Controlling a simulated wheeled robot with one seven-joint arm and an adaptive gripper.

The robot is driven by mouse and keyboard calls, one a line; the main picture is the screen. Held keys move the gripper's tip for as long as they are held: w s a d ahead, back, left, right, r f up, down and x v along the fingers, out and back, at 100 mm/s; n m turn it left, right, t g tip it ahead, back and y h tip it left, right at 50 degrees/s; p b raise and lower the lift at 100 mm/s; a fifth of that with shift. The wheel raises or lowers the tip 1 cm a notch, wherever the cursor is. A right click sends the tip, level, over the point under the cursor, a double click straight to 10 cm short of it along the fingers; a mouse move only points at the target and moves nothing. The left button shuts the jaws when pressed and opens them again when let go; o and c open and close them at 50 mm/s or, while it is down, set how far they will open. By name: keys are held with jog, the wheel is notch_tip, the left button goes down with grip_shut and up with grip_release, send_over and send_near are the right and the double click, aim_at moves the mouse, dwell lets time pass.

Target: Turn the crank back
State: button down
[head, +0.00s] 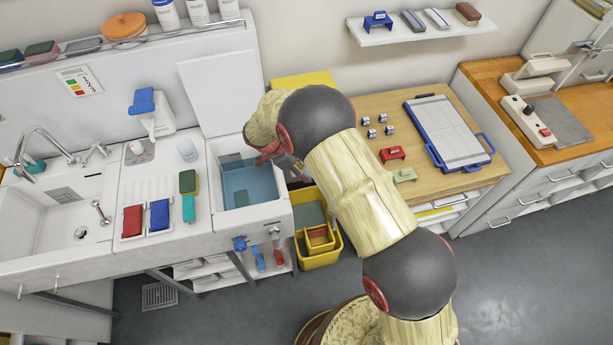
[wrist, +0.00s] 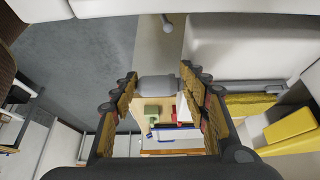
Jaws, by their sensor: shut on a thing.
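My gripper (wrist: 160,80) fills the middle of the wrist view. Its two padded fingers stand on either side of a grey, rounded grip (wrist: 158,89), which appears to be the crank's handle, and are shut on it. The rest of the crank cannot be made out. In the head view my gripper (head: 270,153) is at the right rim of the water tank (head: 283,211), partly hidden by my own arm. The crank cannot be picked out there. The tank's white lid (head: 221,92) stands raised behind the blue water.
A yellow bin (head: 322,260) stands on the floor right of the tank. A wooden-topped table (head: 440,185) with a blue-framed board (head: 447,132) and small blocks is further right. The sink counter (head: 165,230) is left. Grey floor (head: 520,275) is open at lower right.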

jog(key=shift+s+a+f+h+b, duration=0.1)
jog(key=shift+s+f+h+b, duration=0.4)
jog(key=shift+b, duration=0.65)
jog(key=shift+s+a+f+h+b, duration=0.15)
jog(key=shift+f+h+b, duration=0.5)
jog(key=shift+b, duration=0.45)
jog(key=shift+t, duration=0.3)
jog(key=c, duration=1.4)
grip_release()
jog(key=shift+o, duration=1.3)
jog(key=shift+s, duration=0.1)
jog(key=shift+o, duration=0.2)
jog(key=shift+a, duration=0.1)
jog(key=shift+a+r, duration=0.1)
jog(key=w+v, duration=0.1)
jog(key=v, duration=0.7)
jog(key=shift+s+r, duration=0.25)
jog(key=shift+r, duration=0.05)
